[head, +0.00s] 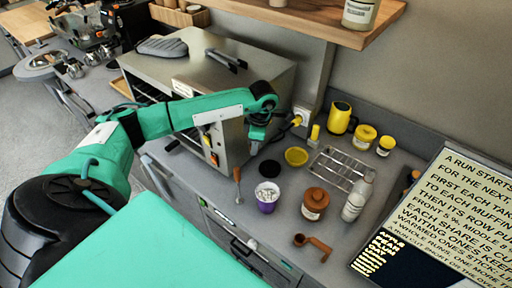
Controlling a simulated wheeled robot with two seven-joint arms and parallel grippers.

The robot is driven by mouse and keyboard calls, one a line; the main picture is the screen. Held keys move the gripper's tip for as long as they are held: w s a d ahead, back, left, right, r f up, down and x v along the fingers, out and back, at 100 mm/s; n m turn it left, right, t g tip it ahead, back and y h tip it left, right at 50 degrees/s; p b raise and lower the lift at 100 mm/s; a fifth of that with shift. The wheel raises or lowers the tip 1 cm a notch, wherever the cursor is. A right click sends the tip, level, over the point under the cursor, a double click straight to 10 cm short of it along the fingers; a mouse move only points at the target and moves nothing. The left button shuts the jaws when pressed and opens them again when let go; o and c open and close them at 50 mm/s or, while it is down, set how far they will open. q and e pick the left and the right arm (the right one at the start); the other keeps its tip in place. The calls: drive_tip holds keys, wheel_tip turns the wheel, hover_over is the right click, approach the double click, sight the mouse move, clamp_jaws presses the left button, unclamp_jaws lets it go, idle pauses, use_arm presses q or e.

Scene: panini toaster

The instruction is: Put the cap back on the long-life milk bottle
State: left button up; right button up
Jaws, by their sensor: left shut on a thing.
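A slim white bottle (355,203), which looks like the long-life milk bottle, stands on the grey counter at the right, beside a wire rack. Its pale top is too small to tell whether it is open. I cannot pick out the cap as a separate thing. My left gripper (257,148) points down beside the steel toaster's front right corner, above the counter and well left of the bottle. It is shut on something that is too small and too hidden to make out. My right gripper is not in view.
The steel toaster (190,62) stands behind my left arm. Near the gripper are a yellow bowl (296,156), a black disc (269,169), a purple tub (267,197) and a brown-lidded jar (315,204). The wire rack (341,168) and a text board (440,215) are further right.

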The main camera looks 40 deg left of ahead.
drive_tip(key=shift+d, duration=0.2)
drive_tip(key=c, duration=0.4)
use_arm(q)
drive_tip(key=shift+s+d+f+m+b, duration=0.1)
drive_tip(key=shift+d+f+m+b, duration=0.1)
drive_tip(key=shift+d+m+b, duration=0.2)
drive_tip(key=s+d+f+m+t+b, duration=0.1)
drive_tip(key=s+d+f+m+b, duration=0.1)
drive_tip(key=s+d+m+b, duration=0.3)
drive_tip(key=s+d+f+m+t+h+b, duration=0.1)
drive_tip(key=s+d+f+m+b, duration=0.2)
drive_tip(key=d+m, duration=0.9)
drive_tip(key=s+m+b, duration=0.3)
drive_tip(key=m, duration=0.3)
drive_tip(key=shift+m, duration=0.3)
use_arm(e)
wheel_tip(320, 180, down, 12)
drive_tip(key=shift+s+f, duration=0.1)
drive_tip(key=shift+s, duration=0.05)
use_arm(q)
drive_tip(key=shift+d+f, duration=0.1)
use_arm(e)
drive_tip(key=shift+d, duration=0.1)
